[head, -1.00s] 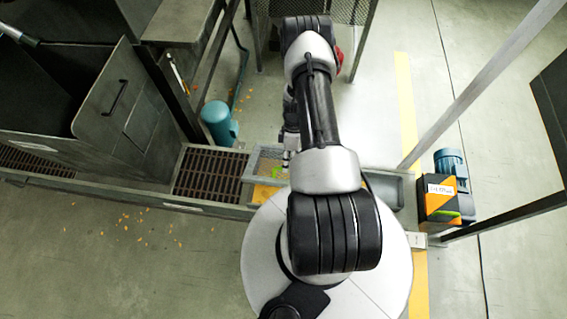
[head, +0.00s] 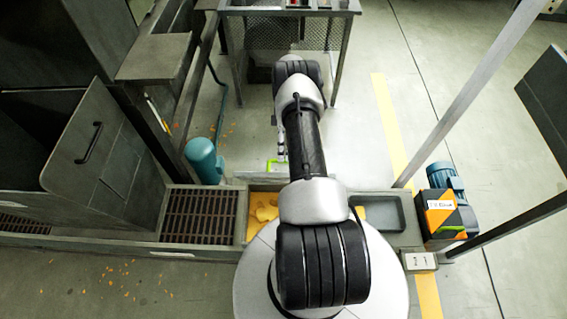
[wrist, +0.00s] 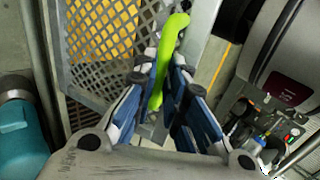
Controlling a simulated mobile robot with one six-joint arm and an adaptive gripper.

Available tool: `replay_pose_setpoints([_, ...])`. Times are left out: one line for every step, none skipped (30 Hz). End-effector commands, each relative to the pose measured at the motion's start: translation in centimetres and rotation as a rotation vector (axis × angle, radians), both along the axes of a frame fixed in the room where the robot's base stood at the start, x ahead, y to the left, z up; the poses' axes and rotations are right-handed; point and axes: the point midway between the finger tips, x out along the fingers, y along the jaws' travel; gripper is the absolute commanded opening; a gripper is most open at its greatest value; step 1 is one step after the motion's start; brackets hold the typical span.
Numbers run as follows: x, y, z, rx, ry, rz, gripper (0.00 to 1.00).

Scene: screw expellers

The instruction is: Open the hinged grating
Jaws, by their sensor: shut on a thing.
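The hinged grating is a grey mesh panel (wrist: 100,40) with a bright green handle (wrist: 175,30) in the wrist view. My gripper (wrist: 163,72) is shut on the green handle, with one blue finger on each side of it. In the head view the green handle (head: 279,168) shows beside my arm, and the panel looks tilted up, nearly edge-on. The trough compartment (head: 244,232) is uncovered there, with yellow-orange material (head: 263,207) inside. My arm hides its right part, and my gripper is mostly hidden in the head view.
A teal cylinder (head: 205,160) stands left of the grating, behind a brown slatted grate (head: 200,215). A grey tray (head: 382,213) and a blue motor (head: 446,183) lie to the right. A mesh-sided stand (head: 290,35) is behind. Open floor lies between it and the trough.

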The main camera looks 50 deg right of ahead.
Motion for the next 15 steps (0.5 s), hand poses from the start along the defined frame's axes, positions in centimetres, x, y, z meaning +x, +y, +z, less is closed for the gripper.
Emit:
replay_pose_setpoints([0.4,-1.1,-1.9,-0.033,-0.018,-0.004,0.00])
replay_pose_setpoints([0.5,-1.2,-1.9,-0.033,-0.018,-0.004,0.00])
replay_pose_setpoints([0.7,-1.4,-1.9,-0.033,-0.018,-0.004,0.00])
replay_pose_setpoints([0.8,-1.6,-1.8,-0.033,-0.018,-0.004,0.00])
replay_pose_setpoints([0.9,-1.8,-1.8,-0.033,-0.018,-0.004,0.00])
replay_pose_setpoints([1.1,-2.0,-1.8,-0.033,-0.018,-0.004,0.00])
replay_pose_setpoints([1.1,-2.1,-1.7,-0.032,-0.017,-0.004,0.00])
replay_pose_setpoints([1.2,-2.2,-1.8,-0.032,-0.017,-0.004,0.00])
replay_pose_setpoints([1.4,-2.4,-1.7,-0.033,-0.017,-0.005,0.00])
replay_pose_setpoints([1.5,-2.5,-1.7,-0.032,-0.016,-0.005,0.00])
replay_pose_setpoints([1.5,-2.6,-1.7,-0.032,-0.016,-0.005,0.00])
replay_pose_setpoints([1.6,-2.7,-1.7,-0.031,-0.016,-0.005,0.00])
replay_pose_setpoints([1.7,-2.8,-1.7,-0.030,-0.015,-0.005,0.00])
replay_pose_setpoints([1.8,-2.9,-1.7,-0.031,-0.016,-0.005,0.00])
replay_pose_setpoints([1.8,-3.0,-1.7,-0.030,-0.015,-0.005,0.00])
